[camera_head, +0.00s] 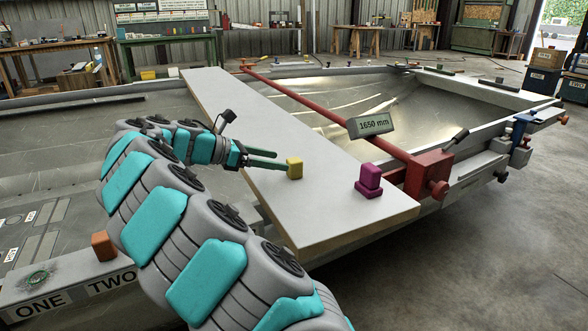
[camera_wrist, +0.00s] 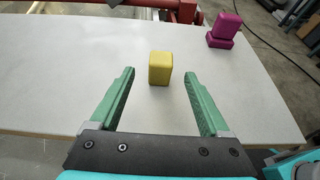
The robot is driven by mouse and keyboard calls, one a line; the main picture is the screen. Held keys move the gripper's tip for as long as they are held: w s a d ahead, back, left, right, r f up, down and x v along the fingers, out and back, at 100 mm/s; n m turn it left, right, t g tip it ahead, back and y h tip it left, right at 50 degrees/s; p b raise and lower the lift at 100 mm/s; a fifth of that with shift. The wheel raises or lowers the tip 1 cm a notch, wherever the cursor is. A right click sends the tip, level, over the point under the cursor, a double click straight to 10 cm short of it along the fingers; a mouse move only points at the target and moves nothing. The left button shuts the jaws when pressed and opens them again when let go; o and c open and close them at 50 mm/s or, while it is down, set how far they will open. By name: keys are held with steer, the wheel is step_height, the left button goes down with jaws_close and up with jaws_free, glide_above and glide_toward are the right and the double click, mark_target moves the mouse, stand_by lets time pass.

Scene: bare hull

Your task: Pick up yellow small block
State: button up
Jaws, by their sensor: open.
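The small yellow block (camera_head: 294,168) stands upright on the pale board (camera_head: 330,205). In the wrist view the yellow block (camera_wrist: 160,68) is ahead of my gripper, centred between the lines of its two green fingers. My gripper (camera_head: 277,160) is open, low over the board. In the wrist view the fingertips (camera_wrist: 159,73) are spread wide to either side of the block's near part, with a gap on each side. No contact with the block shows.
Magenta blocks (camera_head: 368,182) sit on the board to the right, one on top of another. An orange block (camera_head: 103,246) stands at the lower left. The board around the yellow block is clear.

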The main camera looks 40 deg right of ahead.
mark_target(295, 166)
steer(key=x, duration=0.7)
steer(key=shift+s+a+f, duration=0.1)
steer(key=shift+a+f, duration=0.05)
steer(key=shift+f, duration=0.2)
jaws_close()
